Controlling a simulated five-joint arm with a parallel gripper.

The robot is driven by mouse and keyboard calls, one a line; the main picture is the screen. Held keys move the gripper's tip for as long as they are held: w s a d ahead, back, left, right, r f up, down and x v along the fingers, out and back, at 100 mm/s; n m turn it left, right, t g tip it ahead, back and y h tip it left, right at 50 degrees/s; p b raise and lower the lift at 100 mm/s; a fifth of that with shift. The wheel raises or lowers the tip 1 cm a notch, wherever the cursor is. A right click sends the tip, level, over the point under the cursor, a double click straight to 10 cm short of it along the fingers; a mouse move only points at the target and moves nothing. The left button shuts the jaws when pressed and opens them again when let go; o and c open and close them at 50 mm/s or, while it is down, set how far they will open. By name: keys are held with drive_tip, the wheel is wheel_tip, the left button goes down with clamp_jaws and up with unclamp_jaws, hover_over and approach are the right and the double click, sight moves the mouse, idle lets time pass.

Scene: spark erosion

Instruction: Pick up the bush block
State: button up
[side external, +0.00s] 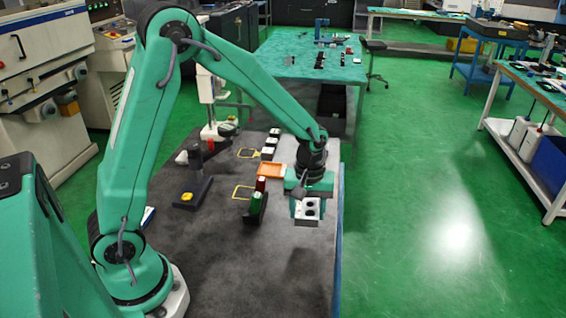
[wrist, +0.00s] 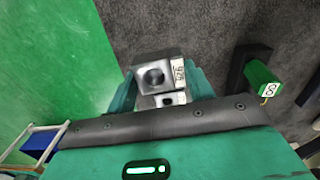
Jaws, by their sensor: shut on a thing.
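The bush block (side external: 307,209) is a silver metal block with round bores in its face. It hangs below my gripper (side external: 309,193) near the right edge of the dark work table, apparently clear of the surface, with a dark shadow on the table below. In the wrist view the block (wrist: 153,73) sits between the two green fingers of my gripper (wrist: 162,92), which are shut on it. One large bore and a white label with dark marks show there. The fingers hide parts of its sides.
A green block in a dark holder (side external: 256,207) stands close left of my gripper, with a red piece and an orange tray (side external: 271,171) behind. A dark stand (side external: 196,180) is further left. The front of the table (side external: 230,275) is clear.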

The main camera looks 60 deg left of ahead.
drive_tip(key=s+d+r, duration=0.5)
drive_tip(key=d+r, duration=0.1)
drive_tip(key=d, duration=0.2)
drive_tip(key=shift+s+d, duration=0.35)
drive_tip(key=shift+d, duration=0.05)
drive_tip(key=shift+r, duration=0.1)
drive_tip(key=shift+w+a, duration=0.1)
drive_tip(key=w+a+n, duration=0.6)
drive_tip(key=a+n, duration=0.2)
drive_tip(key=a, duration=0.4)
drive_tip(key=w+a+n, duration=0.6)
drive_tip(key=a+n, duration=0.3)
drive_tip(key=a, duration=0.4)
drive_tip(key=shift+w+a+r, duration=0.2)
drive_tip(key=shift+w+r, duration=0.15)
drive_tip(key=shift+r, duration=0.1)
drive_tip(key=shift+a, duration=0.1)
